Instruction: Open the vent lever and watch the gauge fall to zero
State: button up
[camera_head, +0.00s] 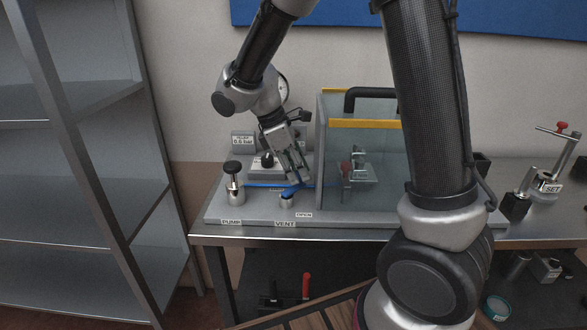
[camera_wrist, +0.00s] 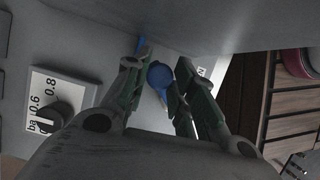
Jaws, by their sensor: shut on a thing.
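The blue vent lever (camera_head: 289,191) stands on the grey panel, just above the VENT label (camera_head: 285,224), with the OPEN label (camera_head: 304,215) to its right. My gripper (camera_head: 299,180) reaches down to it from above. In the wrist view the lever's round blue part (camera_wrist: 160,75) lies between the two fingers of my gripper (camera_wrist: 163,68), which are shut on the lever. The gauge (camera_head: 283,88) is on the far side, mostly hidden behind my arm; its needle cannot be read.
The black-knobbed pump (camera_head: 235,185) stands left of the lever. A clear chamber with a yellow edge (camera_head: 365,124) and black handle is close on the right. Metal shelves (camera_head: 75,180) are at the left.

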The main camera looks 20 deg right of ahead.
jog(key=shift+s+d+m+g+y, duration=0.2)
jog(key=shift+s+m+g+y, duration=0.15)
jog(key=shift+m, duration=0.65)
jog(key=o, duration=1)
jog(key=v, duration=1.2)
jog(key=shift+a, duration=0.1)
